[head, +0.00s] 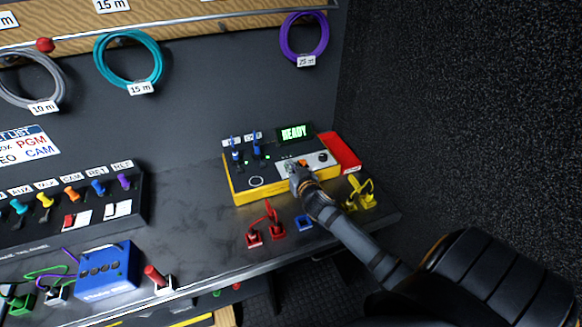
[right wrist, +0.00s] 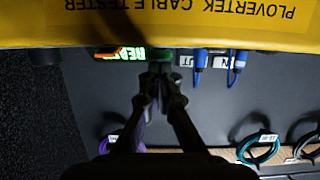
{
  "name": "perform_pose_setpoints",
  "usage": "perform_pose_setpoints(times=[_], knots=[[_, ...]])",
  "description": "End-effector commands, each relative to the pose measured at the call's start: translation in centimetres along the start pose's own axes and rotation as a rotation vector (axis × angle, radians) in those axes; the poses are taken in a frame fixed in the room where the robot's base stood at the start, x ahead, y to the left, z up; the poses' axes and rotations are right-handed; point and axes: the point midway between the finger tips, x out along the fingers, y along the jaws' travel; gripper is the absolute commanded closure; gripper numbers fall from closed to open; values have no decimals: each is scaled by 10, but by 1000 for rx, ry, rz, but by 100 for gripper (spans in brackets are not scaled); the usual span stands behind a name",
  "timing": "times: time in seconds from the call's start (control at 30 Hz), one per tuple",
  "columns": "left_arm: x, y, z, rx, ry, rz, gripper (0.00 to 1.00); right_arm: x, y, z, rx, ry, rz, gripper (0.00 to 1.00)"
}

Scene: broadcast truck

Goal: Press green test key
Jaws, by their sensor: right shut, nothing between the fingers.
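The yellow cable tester (head: 240,190) stands on the dark worktop, with a lit green READY display (head: 294,133). My right gripper (head: 297,174) is shut and empty, its tips at the pale control panel (head: 318,165) on the tester's top. I cannot tell whether they touch it. The green key is not clearly visible in the head view; the fingers cover part of the panel. In the right wrist view, the tester (right wrist: 190,22) is upside down, and a green patch beside the READY text lies just beyond my shut fingertips (right wrist: 156,82). My left gripper is out of view.
Blue plugs (head: 256,148) stand in the tester's top. Red connectors (head: 276,229), a blue one (head: 304,223) and yellow ones (head: 361,194) lie around it. A blue box (head: 108,270) and a switch panel (head: 75,218) are at left. Bare worktop lies between.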

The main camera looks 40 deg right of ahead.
Motion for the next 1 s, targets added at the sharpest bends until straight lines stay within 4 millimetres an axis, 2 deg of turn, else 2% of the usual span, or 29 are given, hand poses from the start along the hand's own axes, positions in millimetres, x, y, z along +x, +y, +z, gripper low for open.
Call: perform_pose_setpoints(times=[0.27,0.47,0.77,0.87,1.0], knots=[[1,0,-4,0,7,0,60,0,0,2,0,0,0,100],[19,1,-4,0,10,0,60,5,0,22,0,-1,0,100],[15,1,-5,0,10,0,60,4,1,25,3,-13,4,100],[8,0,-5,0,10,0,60,4,1,17,5,-13,3,100],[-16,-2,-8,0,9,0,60,5,-1,-15,1,-2,-1,100]])
